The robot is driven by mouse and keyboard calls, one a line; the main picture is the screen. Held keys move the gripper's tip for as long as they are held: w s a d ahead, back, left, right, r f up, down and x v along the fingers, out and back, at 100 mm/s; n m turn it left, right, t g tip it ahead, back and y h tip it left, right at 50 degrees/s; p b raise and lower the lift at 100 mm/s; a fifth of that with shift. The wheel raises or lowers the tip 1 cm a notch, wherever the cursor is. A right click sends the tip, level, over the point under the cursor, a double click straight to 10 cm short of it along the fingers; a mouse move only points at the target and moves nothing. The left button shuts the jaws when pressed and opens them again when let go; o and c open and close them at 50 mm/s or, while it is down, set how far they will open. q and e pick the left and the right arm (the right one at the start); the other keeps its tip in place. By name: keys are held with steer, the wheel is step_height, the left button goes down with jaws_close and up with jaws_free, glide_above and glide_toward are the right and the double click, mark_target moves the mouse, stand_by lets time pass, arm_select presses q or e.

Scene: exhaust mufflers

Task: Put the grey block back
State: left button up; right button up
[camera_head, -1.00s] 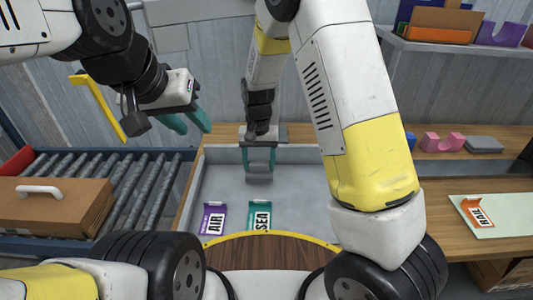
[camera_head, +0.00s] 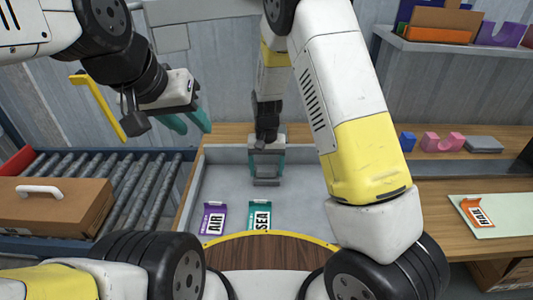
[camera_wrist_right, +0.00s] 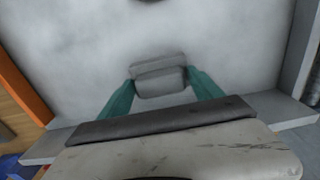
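A grey block (camera_head: 266,182) is between the teal fingers of my right gripper (camera_head: 267,175), over the grey tray (camera_head: 320,190). In the right wrist view the grey block (camera_wrist_right: 159,82) sits between the fingertips (camera_wrist_right: 160,78), which press close on both its sides. I cannot tell if its underside touches the tray floor. My left gripper (camera_head: 190,122) is open and empty, raised at the left above the roller conveyor.
A purple AIR card (camera_head: 213,218) and a green SEA card (camera_head: 259,215) lie in the tray's front. A brown case (camera_head: 55,205) rests on the conveyor (camera_head: 140,190). Blue, pink and grey pieces (camera_head: 484,144) stand on the right ledge; an orange label card (camera_head: 476,212) lies below.

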mark_target(267, 168)
steer(key=shift+o, duration=0.5)
step_height(267, 168, up, 12)
steer(key=s+d+r+t+y, duration=0.1)
steer(key=s+d+r, duration=0.3)
steer(key=r, duration=0.3)
steer(key=s+d+r+t+y, duration=0.2)
steer(key=s+d+r, duration=0.3)
steer(key=r, duration=0.2)
steer(key=s+d+r+t, duration=0.1)
steer(key=s+d+r, duration=0.1)
steer(key=s, duration=0.4)
steer(key=s+d+r+t, duration=0.2)
steer(key=s+d, duration=0.1)
steer(key=s, duration=0.3)
steer(key=shift+r+n+h, duration=0.3)
steer(key=shift+r+h, duration=0.05)
steer(key=shift+h, duration=0.05)
steer(key=shift+s+d, duration=0.1)
steer(key=shift+c, duration=0.3)
